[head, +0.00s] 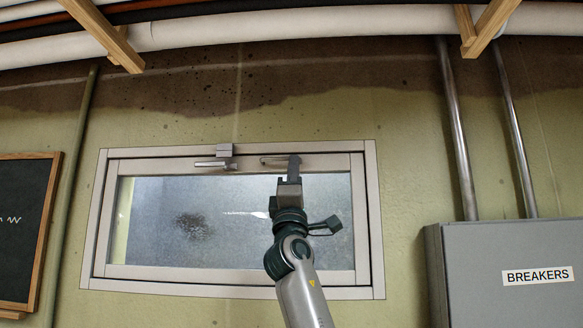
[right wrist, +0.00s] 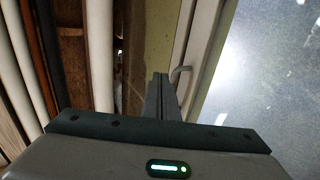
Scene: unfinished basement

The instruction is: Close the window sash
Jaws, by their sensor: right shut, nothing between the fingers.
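The window sash (head: 140,272) is a pale frame around frosted, stained glass, set inside an outer window frame (head: 376,220). How far it stands from the outer frame is hard to tell. A latch with a grey block and silver lever (head: 212,165) sits at the top, left of centre. A handle (head: 272,161) on the sash's top rail is partly hidden by my right gripper (head: 294,160). That gripper is shut and empty, its fingertips pointing up at the handle. In the right wrist view the shut fingers (right wrist: 160,88) are beside the curved handle (right wrist: 179,72); contact is unclear. My left gripper is out of view.
A grey breaker box (head: 505,255) stands at the lower right, with metal conduits (head: 457,130) above it. A chalkboard (head: 25,230) hangs at the left. Pipes (head: 200,32) and wooden brackets (head: 108,36) run along the top. The wall around the window is otherwise clear.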

